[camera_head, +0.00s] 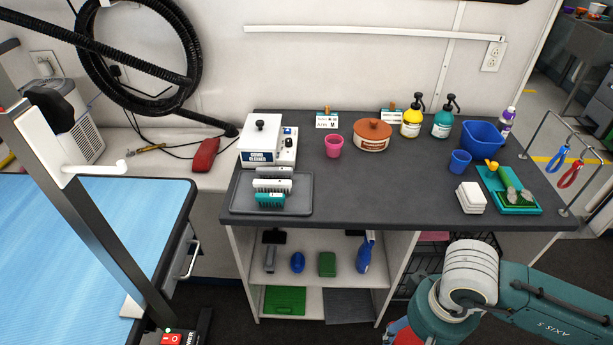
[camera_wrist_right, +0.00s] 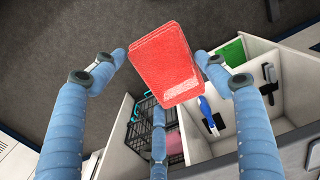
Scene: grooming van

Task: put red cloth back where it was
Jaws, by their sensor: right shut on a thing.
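The red cloth (camera_wrist_right: 166,62), a folded block with rounded corners, is between the fingertips of my right gripper (camera_wrist_right: 160,60) in the right wrist view. The gripper is shut on it and holds it above the dark floor, in front of the shelf unit. A bit of red cloth (camera_head: 406,336) shows at the bottom edge of the head view, beside my right arm. My left gripper is in neither view.
A black wire crate (camera_wrist_right: 143,118) with something pink in it stands beside the open shelves (camera_wrist_right: 205,142). White folded cloths (camera_head: 471,197) lie on the grey counter (camera_head: 400,205), right of its clear middle. A blue-topped table (camera_head: 70,240) stands at left.

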